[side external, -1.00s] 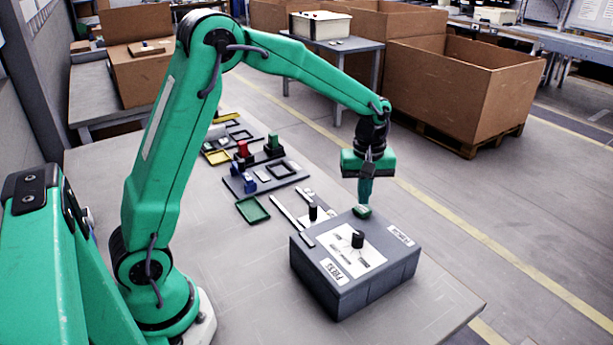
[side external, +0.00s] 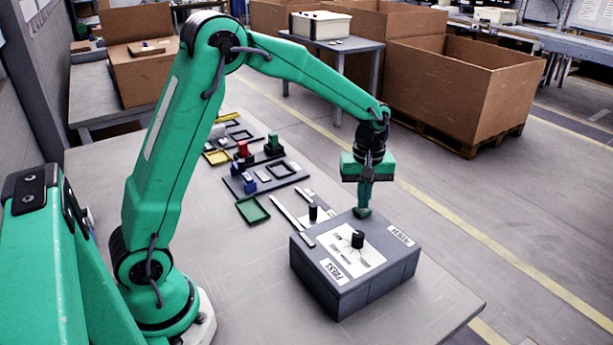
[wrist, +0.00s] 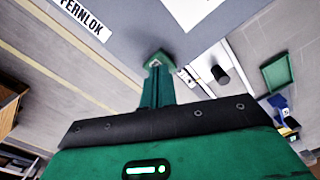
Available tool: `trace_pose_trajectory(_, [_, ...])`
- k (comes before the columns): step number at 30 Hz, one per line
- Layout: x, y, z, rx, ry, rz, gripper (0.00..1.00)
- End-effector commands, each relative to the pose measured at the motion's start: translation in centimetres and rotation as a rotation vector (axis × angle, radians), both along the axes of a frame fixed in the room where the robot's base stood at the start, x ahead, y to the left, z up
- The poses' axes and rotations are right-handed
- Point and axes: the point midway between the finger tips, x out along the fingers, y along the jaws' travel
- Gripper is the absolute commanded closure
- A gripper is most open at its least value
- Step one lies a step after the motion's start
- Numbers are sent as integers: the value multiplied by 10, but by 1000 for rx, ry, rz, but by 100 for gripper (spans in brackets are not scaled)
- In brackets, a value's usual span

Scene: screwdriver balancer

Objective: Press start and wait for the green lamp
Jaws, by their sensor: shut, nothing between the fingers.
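The grey balancer box (side external: 350,290) stands on the table, with a white panel (side external: 345,252) and a black knob (side external: 357,238) on top. My gripper (side external: 362,212) is shut and empty and points down at the far edge of the box's top. In the wrist view its green fingertips (wrist: 160,62) are together over the grey top (wrist: 130,30). I cannot tell whether they touch it. The fingers hide whatever lies under them. I cannot make out a start button or a lit lamp on the box.
A second black knob (side external: 313,212) stands beside the box on the left. A green tray (side external: 252,210) and a dark fixture with coloured parts (side external: 265,175) lie farther back. The table's right edge is close to the box. The near table is clear.

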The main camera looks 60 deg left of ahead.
Motion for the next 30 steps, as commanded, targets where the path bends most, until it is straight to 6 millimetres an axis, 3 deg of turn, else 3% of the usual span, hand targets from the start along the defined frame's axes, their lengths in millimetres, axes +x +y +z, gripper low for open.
trace_pose_trajectory(30, [0,0,-7,0,0,0,100])
